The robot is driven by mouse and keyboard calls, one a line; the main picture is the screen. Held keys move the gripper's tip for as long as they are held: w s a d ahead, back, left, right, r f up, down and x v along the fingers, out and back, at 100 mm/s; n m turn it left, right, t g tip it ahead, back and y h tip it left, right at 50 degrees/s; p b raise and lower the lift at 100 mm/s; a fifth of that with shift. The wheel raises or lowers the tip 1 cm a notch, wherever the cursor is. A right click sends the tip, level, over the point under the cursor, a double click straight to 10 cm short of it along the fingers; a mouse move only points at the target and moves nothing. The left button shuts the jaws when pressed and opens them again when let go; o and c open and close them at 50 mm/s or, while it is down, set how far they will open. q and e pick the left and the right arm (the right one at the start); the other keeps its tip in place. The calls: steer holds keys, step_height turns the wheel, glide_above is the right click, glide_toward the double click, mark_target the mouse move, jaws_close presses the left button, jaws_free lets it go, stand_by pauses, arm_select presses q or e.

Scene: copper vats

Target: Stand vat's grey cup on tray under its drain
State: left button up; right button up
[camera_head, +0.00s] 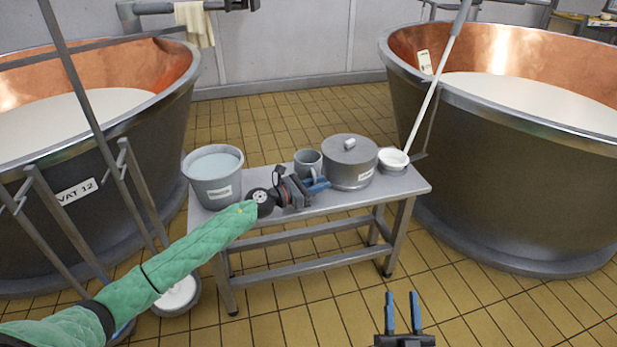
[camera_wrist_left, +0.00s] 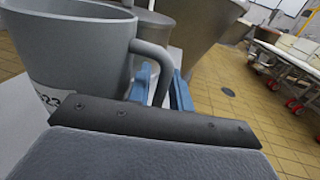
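The grey cup (camera_head: 307,161) stands upright on the metal bench, between a bucket and a lidded pot. My left gripper (camera_head: 318,186) is at the bench, right in front of the cup. In the left wrist view its blue fingers (camera_wrist_left: 162,88) are apart, with the cup's handle between them; a grip on it is not visible. My right gripper (camera_head: 403,312) is open and empty, low over the floor. I cannot make out a tray or drain.
The bench (camera_head: 300,264) also holds a bucket of pale liquid (camera_head: 214,180), a lidded pot (camera_head: 350,162) and a white-topped bowl (camera_head: 393,159). Copper-lined vats stand left (camera_head: 150,130) and right (camera_head: 500,170). A white-filled container (camera_head: 178,297) is on the floor at left.

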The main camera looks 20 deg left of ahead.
arm_select(q)
steer(key=shift+w+d, duration=0.15)
steer(key=shift+w, duration=0.05)
steer(key=shift+c, duration=0.4)
jaws_close()
steer(key=shift+r, duration=0.2)
